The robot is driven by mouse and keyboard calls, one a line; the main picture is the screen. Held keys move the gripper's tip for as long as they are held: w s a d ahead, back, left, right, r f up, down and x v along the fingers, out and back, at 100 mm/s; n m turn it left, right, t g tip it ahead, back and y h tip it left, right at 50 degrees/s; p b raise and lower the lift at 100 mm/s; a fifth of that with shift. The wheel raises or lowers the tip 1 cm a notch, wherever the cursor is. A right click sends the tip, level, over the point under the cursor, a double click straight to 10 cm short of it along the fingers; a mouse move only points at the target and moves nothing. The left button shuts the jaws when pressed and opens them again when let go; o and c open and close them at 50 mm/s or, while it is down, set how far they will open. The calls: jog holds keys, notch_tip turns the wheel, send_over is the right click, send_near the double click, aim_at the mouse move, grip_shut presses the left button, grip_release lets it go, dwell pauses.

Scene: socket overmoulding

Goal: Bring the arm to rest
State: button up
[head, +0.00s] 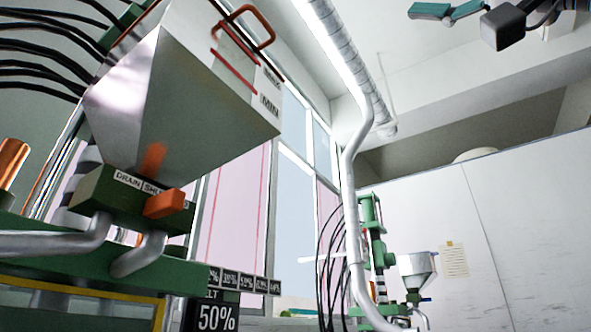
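What looks like part of my gripper (447,12) shows at the top right edge of the head view, with teal pads and dark links. A dark block (503,27) and a cable sit to its right. The top edge cuts off the rest, so its opening cannot be told. Nothing held is visible there. It hangs high up, apart from the machines in view.
A large metal hopper (195,95) with a red handle fills the left, above a green block with an orange knob (164,203). A "50%" display (216,317) is below. A silver pipe (350,190) rises mid-view. A smaller funnel (417,266) stands farther back by a white wall (530,220).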

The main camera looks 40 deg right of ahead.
jog(key=w+a+f+g+h, duration=0.1)
jog(key=w+a+f+g, duration=0.2)
jog(key=w+f, duration=0.35)
jog(key=w+a+f+g+h, duration=0.1)
jog(key=w+a+f+g, duration=0.1)
jog(key=w+f, duration=0.5)
jog(key=w+a+f+m+g+h, duration=0.1)
jog(key=w+f+g, duration=0.3)
jog(key=f, duration=0.6)
jog(key=w+a+f+g+h, duration=0.1)
jog(key=w+f+g+h, duration=0.1)
jog(key=w+f, duration=0.6)
jog(key=s+d+f+m+g+h, duration=0.15)
jog(key=f+g, duration=0.25)
jog(key=f, duration=0.8)
jog(key=s+f+g+h, duration=0.1)
jog(key=s+f+g, duration=0.25)
jog(key=f, duration=0.85)
jog(key=s+d+f+m+g, duration=0.1)
jog(key=s+f+g, duration=0.25)
jog(key=f, duration=0.35)
jog(key=s+d+f+g, duration=0.2)
jog(key=s+f+g, duration=0.1)
jog(key=s+f, duration=0.25)
notch_tip(320, 180, up, 38)
jog(key=t+p, duration=0.3)
jog(key=p, duration=3.4)
jog(key=shift+s+t+h, duration=0.15)
jog(key=shift+t+h, duration=0.15)
jog(key=shift+h, duration=0.15)
